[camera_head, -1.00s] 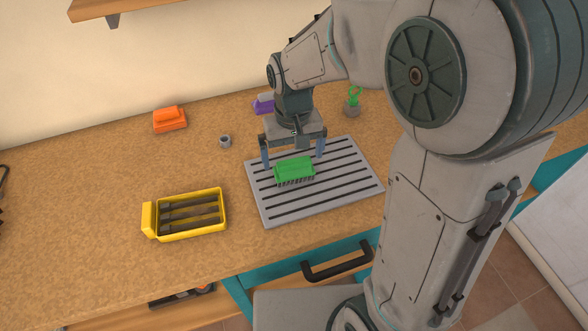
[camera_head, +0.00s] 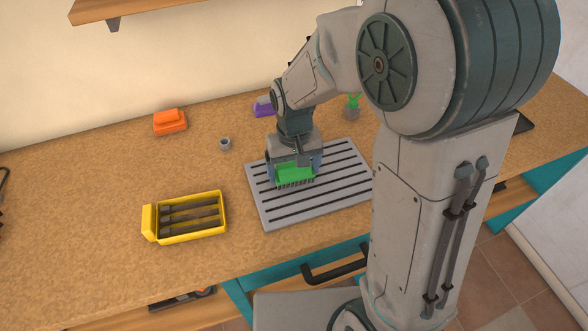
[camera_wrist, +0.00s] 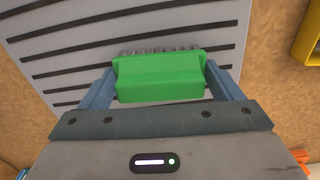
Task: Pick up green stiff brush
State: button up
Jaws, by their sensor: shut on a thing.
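The green stiff brush (camera_head: 295,174) is on or just over the grey slotted tray (camera_head: 330,199), bristles downward. My gripper (camera_head: 296,170) is above it with its fingers on both ends of the brush. In the wrist view the green brush (camera_wrist: 160,78) spans the space between the two fingers of my gripper (camera_wrist: 158,85), which are shut on its ends. Whether the bristles touch the tray cannot be told.
A yellow box (camera_head: 187,235) with dark bars stands left of the tray. An orange object (camera_head: 170,122), a small grey cup (camera_head: 225,143), a purple object (camera_head: 263,108) and a green plant-like item (camera_head: 353,104) stand farther back. The left counter is largely clear.

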aim_at(294, 163)
jog(key=shift+r, duration=0.45)
notch_tip(294, 163, up, 3)
jog(key=shift+w+f, duration=0.1)
jog(key=s+d+r, duration=0.6)
jog(key=s+r, duration=0.1)
jog(key=s, duration=0.3)
jog(key=shift+d+r+b, duration=0.15)
jog(key=shift+d+b, duration=0.1)
jog(key=shift+b, duration=0.05)
jog(key=shift+o, duration=0.8)
jog(key=shift+w, duration=0.1)
